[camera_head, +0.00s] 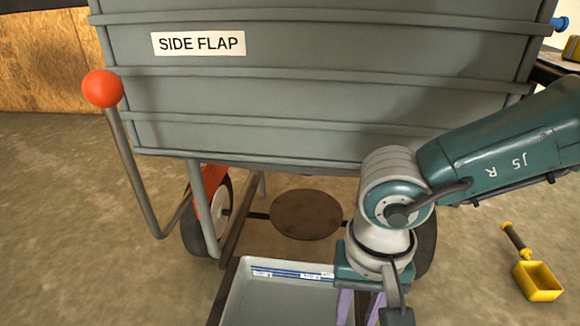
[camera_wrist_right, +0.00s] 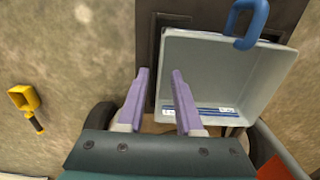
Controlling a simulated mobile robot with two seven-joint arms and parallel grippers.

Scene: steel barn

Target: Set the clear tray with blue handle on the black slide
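The clear tray with the blue handle (camera_wrist_right: 270,75) shows as a pale, open box at the upper right of the right wrist view. Its blue handle (camera_wrist_right: 246,22) stands at the far edge. In the head view the tray (camera_head: 255,300) is cut off by the bottom edge, below the hopper. The black slide (camera_wrist_right: 146,45) shows as a dark strip beside and beyond the tray. I cannot tell whether the tray rests on it. My right gripper (camera_wrist_right: 159,72) is open, with its purple fingers apart, one over each side of the tray's side wall; contact is unclear. My left gripper is not in view.
A grey hopper (camera_head: 320,105) labelled SIDE FLAP hangs above the tray. A bent lever with a red ball (camera_head: 103,88) is at its left. Wheels (camera_head: 192,232) stand beside the tray. A yellow scoop (camera_head: 537,281) lies on the open floor at right.

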